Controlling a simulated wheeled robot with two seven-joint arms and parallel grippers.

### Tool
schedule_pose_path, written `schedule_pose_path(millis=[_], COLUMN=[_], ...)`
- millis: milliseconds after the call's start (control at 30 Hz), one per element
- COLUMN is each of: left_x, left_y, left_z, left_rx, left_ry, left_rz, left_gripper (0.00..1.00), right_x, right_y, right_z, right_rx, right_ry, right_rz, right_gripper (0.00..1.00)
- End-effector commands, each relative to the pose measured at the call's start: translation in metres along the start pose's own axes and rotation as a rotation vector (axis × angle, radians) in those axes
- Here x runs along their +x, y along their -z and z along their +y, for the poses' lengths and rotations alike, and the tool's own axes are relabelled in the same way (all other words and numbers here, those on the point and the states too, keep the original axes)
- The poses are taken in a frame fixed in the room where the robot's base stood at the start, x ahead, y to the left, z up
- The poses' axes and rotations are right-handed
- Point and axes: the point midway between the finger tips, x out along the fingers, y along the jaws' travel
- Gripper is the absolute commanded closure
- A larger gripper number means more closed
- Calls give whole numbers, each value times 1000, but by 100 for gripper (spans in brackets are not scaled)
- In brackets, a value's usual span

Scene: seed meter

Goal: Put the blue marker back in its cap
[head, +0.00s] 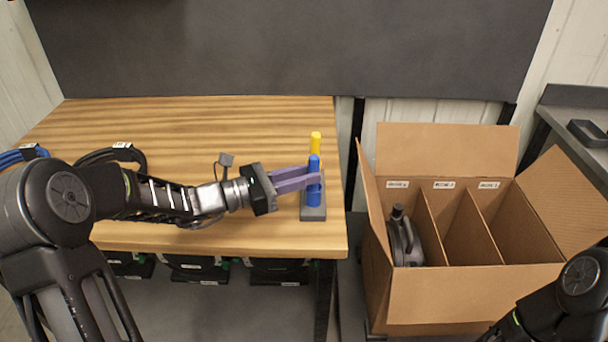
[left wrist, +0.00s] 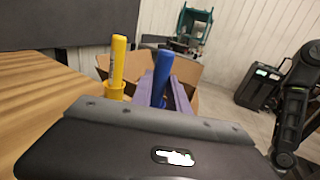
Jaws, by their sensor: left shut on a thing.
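My left gripper (head: 316,179) is shut on the blue marker (head: 314,163) near the right edge of the wooden table. The marker stands about upright, in line above the blue cap (head: 314,197) in the dark stand (head: 313,213). The fingers hide the join, so I cannot tell how far the marker sits in the cap. In the left wrist view the blue marker (left wrist: 163,68) rises between the purple fingers. A yellow marker (head: 316,142) stands upright just behind it; in the left wrist view the yellow marker (left wrist: 118,62) sits in a yellow cap (left wrist: 115,90). My right gripper is out of view.
The wooden table (head: 230,130) is mostly clear behind my left arm. An open cardboard box (head: 470,295) with compartments stands to the right of the table, with a dark device (head: 402,240) in its left compartment. Dark cables (head: 110,155) lie at the table's left.

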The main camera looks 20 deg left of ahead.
Motion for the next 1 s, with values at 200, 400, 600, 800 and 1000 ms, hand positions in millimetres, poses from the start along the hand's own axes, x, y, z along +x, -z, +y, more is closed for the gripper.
schedule_pose_path(millis=[200, 400, 600, 800, 1000], left_x=[0, 0, 0, -8, -37], left_y=[2, 1, 1, 2, 2], left_z=[0, 0, 0, 1, 1], left_rx=[-2, -2, -2, -2, 0], left_ry=[0, 0, 0, -2, -4], left_rz=[3, 3, 2, 3, 3], left_gripper=[71, 54, 54, 54, 54], right_x=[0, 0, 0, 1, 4], right_y=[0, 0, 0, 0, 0], right_z=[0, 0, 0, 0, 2], right_rx=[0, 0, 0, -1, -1], right_ry=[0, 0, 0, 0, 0], right_rz=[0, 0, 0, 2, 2], right_gripper=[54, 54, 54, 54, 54])
